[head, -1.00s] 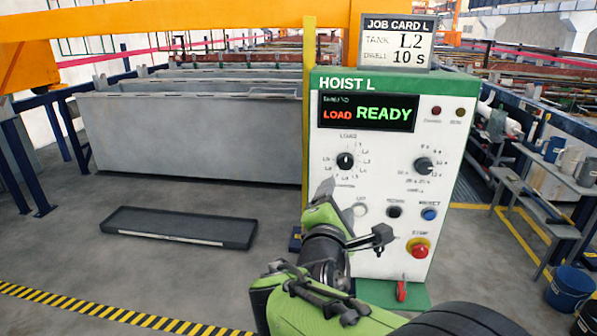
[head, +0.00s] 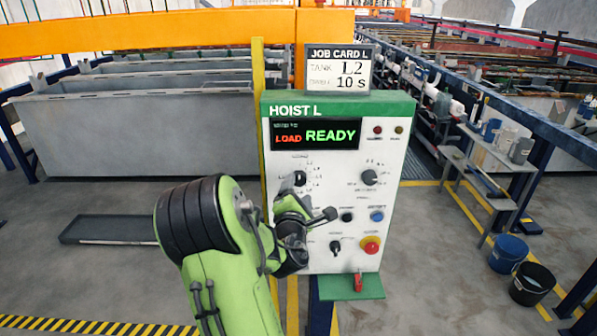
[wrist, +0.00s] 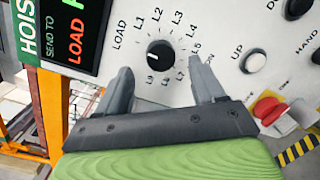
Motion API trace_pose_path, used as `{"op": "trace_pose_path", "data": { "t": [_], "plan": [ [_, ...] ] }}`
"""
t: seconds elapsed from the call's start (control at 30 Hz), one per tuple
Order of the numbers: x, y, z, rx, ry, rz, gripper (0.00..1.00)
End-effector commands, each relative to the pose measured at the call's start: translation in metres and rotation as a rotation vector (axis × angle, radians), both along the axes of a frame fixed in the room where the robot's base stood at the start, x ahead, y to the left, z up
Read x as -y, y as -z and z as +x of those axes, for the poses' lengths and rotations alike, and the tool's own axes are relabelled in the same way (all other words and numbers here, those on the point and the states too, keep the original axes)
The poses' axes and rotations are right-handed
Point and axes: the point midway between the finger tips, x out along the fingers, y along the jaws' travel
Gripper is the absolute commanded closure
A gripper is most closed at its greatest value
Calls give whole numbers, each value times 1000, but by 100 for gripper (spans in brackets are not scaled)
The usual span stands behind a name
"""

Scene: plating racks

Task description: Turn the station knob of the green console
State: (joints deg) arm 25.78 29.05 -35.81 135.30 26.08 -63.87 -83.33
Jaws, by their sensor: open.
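The green-topped white console (head: 338,110), marked HOIST L, stands upright in the middle of the head view. Its station knob (head: 300,178) is round and black, at the panel's left. In the wrist view the knob (wrist: 160,54) is ringed by labels LOAD, L1, L2 and on; its white mark points toward LOAD. My gripper (wrist: 160,69) is open and empty, its two fingers on either side of the knob in the picture. I cannot tell whether they touch it. The display (head: 315,134) reads LOAD READY. The job card (head: 337,70) reads TANK L2, 10 s.
The dwell knob (head: 369,177), blue button (head: 377,216) and red stop button (head: 370,245) share the panel. A white UP button (wrist: 254,61) lies right of my fingers. A yellow post (head: 257,100) stands left of the console; tanks stand behind. Buckets (head: 508,254) sit right.

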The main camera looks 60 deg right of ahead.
Motion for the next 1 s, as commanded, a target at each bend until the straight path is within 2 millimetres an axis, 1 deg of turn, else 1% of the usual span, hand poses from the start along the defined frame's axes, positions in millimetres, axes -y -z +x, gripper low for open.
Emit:
{"op": "trace_pose_path", "data": {
  "t": [0.03,0.1,0.2,0.3,0.5,0.87,1.0],
  "plan": [
    [11,-5,3,-2,3,0,32],
    [22,-3,7,-2,1,-1,32],
    [32,-2,12,-1,0,0,32],
    [36,0,14,0,-1,1,32],
    [36,1,14,0,-1,1,32],
    [36,1,14,0,-1,1,87],
    [36,1,14,2,-1,3,88]
  ]
}}
